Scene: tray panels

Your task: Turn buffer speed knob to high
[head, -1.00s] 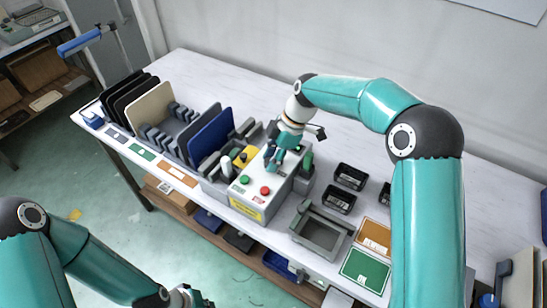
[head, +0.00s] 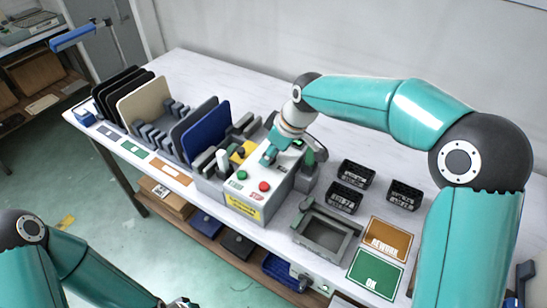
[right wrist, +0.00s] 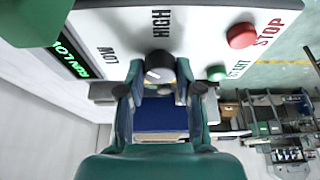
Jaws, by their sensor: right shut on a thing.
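The buffer control box (head: 258,178) is light grey, with a green START and a red STOP button, and stands at the table's front edge. In the right wrist view, the dark speed knob (right wrist: 159,66) sits on its panel (right wrist: 200,30) near the HIGH and LOW labels. A pale mark shows on the knob, but its exact pointing is unclear. My right gripper (head: 270,157) is over the panel and hides the knob in the head view. In the right wrist view its fingers (right wrist: 158,82) are shut on the knob from both sides. My left gripper (head: 180,302) is cut off at the bottom edge.
A rack with black, beige and blue panels (head: 207,134) stands left of the box. Several black bins (head: 356,173), a grey tray (head: 325,232) and the REWORK (head: 385,240) and OK (head: 376,273) mats lie to the right. The table's back strip is clear.

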